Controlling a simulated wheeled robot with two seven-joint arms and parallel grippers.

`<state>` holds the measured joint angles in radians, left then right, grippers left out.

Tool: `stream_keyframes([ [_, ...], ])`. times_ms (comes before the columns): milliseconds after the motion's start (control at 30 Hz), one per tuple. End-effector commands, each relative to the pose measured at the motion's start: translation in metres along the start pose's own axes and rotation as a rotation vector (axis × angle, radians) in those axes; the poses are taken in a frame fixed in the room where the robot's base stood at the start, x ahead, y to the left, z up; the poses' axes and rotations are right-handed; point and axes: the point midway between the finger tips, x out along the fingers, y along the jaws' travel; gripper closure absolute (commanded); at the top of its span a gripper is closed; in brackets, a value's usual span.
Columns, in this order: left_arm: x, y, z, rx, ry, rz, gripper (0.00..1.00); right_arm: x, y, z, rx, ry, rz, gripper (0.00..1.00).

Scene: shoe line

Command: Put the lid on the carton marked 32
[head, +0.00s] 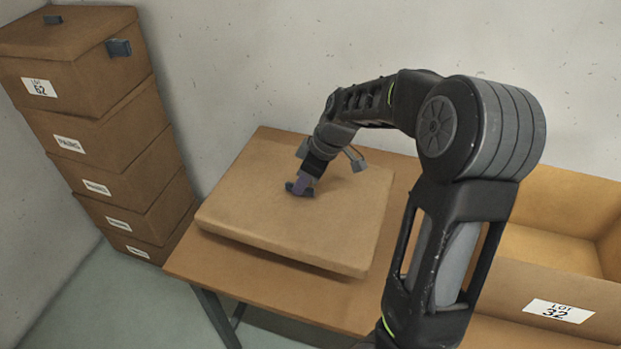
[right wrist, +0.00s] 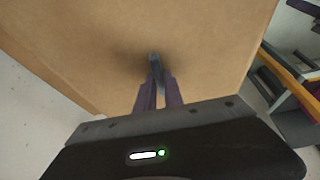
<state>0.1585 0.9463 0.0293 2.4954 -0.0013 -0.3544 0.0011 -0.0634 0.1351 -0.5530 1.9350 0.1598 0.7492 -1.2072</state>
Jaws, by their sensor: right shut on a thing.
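The carton marked 32 (head: 560,300) stands open at the right end of the table in the head view, its label on the front wall and its inside empty where it shows. A flat brown lid (head: 320,220) lies over the table left of the carton; its near edge looks slightly raised, but I cannot tell if it is lifted. My right gripper (head: 299,189) is shut on the small dark handle on the lid's top. The lid also fills the right wrist view (right wrist: 215,45), with the handle (right wrist: 154,62) between the fingertips. My left gripper is not in view.
A tall stack of brown cartons (head: 130,165) stands on the floor left of the table, the top one lidded and marked 62. The table (head: 270,292) shows bare wood around the lid. A pale wall (head: 260,60) runs close behind.

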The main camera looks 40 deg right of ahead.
Motion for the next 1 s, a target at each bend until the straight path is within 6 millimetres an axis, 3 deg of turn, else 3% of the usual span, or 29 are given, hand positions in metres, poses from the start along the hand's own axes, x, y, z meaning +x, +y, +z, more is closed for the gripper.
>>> stream_keyframes([
  [167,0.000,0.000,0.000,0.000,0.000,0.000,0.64,0.005,-0.020,-0.023,0.071,0.004,0.031,1.00],
  [700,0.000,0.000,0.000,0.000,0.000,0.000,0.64,0.013,-0.106,-0.125,0.472,0.003,0.201,1.00],
  [1000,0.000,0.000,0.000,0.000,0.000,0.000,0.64,0.011,-0.117,-0.138,0.534,0.002,0.222,1.00],
])
